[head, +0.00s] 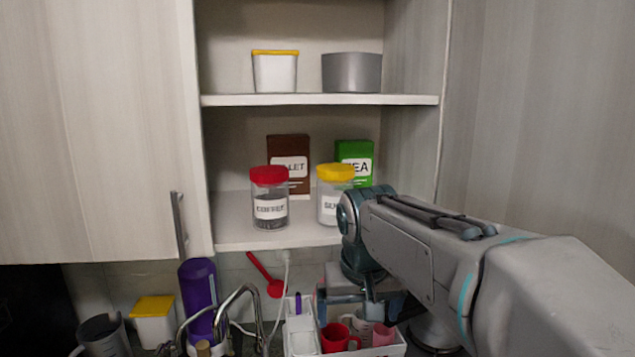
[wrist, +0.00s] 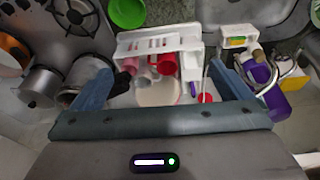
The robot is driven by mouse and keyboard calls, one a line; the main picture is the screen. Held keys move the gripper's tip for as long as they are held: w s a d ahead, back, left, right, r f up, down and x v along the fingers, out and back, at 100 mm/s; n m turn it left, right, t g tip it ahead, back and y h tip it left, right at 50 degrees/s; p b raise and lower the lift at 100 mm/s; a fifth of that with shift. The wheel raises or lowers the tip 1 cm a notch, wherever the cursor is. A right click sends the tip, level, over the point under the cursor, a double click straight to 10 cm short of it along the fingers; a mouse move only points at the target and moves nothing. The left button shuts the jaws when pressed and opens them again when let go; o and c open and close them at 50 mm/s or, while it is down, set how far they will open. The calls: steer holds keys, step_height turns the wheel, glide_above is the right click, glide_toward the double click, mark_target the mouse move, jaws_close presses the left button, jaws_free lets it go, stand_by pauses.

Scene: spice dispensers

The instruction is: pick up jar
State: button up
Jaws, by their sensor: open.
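A clear jar with a red lid (head: 270,197) and dark contents stands upright on the lower cabinet shelf. A second jar with a yellow lid (head: 334,194) and pale contents stands to its right, its right side partly hidden by my arm. Both have white labels. My gripper (head: 362,305) is below the shelf level in the head view, apart from both jars. In the wrist view my gripper (wrist: 162,88) is open, with its fingers spread and nothing held. It points down over the counter, and neither shelf jar clearly shows there.
Behind the jars stand a brown box (head: 288,150) and a green tea box (head: 354,152). The upper shelf holds a white container (head: 274,73) and a grey pot (head: 351,73). Below are a white rack (head: 299,338) with cups, a purple bottle (head: 198,290) and a tap. The cabinet door is at left.

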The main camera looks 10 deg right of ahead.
mark_target(334, 187)
steer(key=w+r+m+t, duration=0.1)
steer(key=w+r, duration=0.4)
steer(key=r, duration=0.1)
steer(key=w+a+r+m+h, duration=0.1)
steer(key=w+r, duration=0.5)
steer(key=r, duration=0.1)
steer(key=w+r+m+t, duration=0.1)
steer(key=w+r, duration=0.5)
steer(key=r, duration=0.1)
steer(key=shift+a+t+h, duration=0.3)
steer(key=shift+h, duration=0.1)
steer(key=shift+w+r+m, duration=0.25)
steer(key=shift+r+m, duration=0.05)
steer(key=shift+r, duration=0.05)
steer(key=x, duration=0.7)
steer(key=shift+w+f, duration=0.1)
steer(key=shift+w, duration=0.1)
steer(key=c, duration=1.5)
